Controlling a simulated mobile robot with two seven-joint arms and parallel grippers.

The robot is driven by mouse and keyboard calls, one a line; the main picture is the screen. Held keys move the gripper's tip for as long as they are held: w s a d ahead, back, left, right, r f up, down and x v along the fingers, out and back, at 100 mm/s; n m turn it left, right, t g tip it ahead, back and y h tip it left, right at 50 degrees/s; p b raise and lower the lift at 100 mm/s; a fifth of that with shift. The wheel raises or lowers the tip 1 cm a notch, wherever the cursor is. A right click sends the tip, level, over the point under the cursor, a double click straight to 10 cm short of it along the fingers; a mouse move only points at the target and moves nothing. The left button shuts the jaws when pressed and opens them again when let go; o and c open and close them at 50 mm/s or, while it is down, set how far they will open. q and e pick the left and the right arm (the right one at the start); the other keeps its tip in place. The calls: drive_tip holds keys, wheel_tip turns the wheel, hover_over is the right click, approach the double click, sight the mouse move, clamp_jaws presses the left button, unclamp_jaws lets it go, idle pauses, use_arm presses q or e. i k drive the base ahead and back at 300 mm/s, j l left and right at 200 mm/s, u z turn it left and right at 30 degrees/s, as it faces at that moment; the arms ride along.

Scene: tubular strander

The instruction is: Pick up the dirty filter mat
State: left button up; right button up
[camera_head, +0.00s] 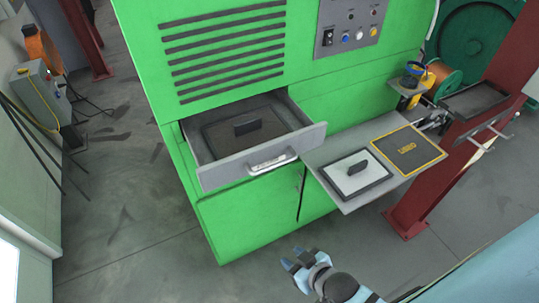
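The dirty filter mat (222,134) is a dark, brownish framed pad with a black block handle (247,123) on top. It lies flat inside the open grey drawer (225,177) of the green machine. My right gripper (294,259) is at the bottom middle, in front of and below the drawer, well apart from the mat. Its fingertips look parted, with nothing between them. My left gripper is not in view. The drawer's front wall hides a little of the mat's near edge.
A side shelf (347,205) right of the drawer holds a white filter mat (345,184) with a dark frame and handle. Beside it is an empty yellow-bordered dark square (408,140) with yellow lettering. A red post (440,180) stands at the right. Floor in front is clear.

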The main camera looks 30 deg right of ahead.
sight(229, 136)
drive_tip(key=i+j+z, duration=0.15)
drive_tip(key=j+z, duration=0.2)
drive_tip(key=j, duration=0.3)
drive_tip(key=i+j+z, duration=0.1)
drive_tip(key=j+z, duration=0.25)
drive_tip(key=j, duration=0.35)
